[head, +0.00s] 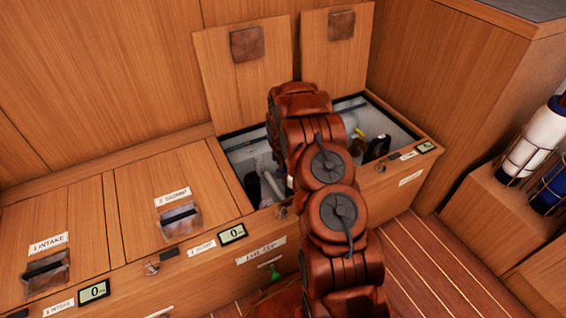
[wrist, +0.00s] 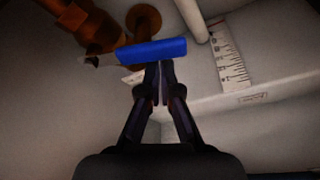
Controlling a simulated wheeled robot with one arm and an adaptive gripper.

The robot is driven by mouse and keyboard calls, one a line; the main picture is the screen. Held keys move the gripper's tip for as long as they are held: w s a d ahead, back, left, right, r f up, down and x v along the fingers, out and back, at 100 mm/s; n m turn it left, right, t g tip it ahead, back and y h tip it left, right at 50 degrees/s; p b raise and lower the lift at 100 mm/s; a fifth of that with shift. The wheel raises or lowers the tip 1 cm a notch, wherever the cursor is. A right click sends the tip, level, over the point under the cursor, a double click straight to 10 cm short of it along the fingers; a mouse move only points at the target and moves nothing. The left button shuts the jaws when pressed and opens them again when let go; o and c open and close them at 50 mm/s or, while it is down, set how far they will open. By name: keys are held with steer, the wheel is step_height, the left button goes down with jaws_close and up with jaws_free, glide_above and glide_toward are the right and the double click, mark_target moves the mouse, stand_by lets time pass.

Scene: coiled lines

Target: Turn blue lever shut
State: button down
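The blue lever (wrist: 152,51) lies nearly crosswise in the wrist view, its left end by a brown metal valve fitting (wrist: 90,28). My gripper (wrist: 160,64) has its two dark fingers drawn together, with only a sliver between the tips. The tips are at the lower edge of the lever, near its right half. They look close to it or against it; I cannot tell whether they touch. Nothing shows between the fingers. In the head view my arm reaches down into the open locker, and it hides the gripper and the lever.
The open locker (head: 238,146) has pale inner walls, and pipes and other items inside. Two raised lids (head: 240,85) lean on the wall behind it. A white pipe (wrist: 192,18) and a marked scale (wrist: 229,62) lie right of the lever. Closed hatches (head: 160,190) are at left.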

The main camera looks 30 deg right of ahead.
steer(key=shift+s+a+f, duration=0.1)
steer(key=shift+s+a, duration=0.25)
steer(key=shift+s, duration=0.3)
steer(key=shift+s+a+f, duration=0.1)
steer(key=shift+s+a, duration=0.25)
steer(key=shift+s, duration=0.3)
steer(key=shift+s, duration=0.15)
steer(key=shift+w, duration=0.75)
step_height(320, 180, up, 10)
steer(key=p, duration=0.3)
steer(key=shift+p, duration=0.3)
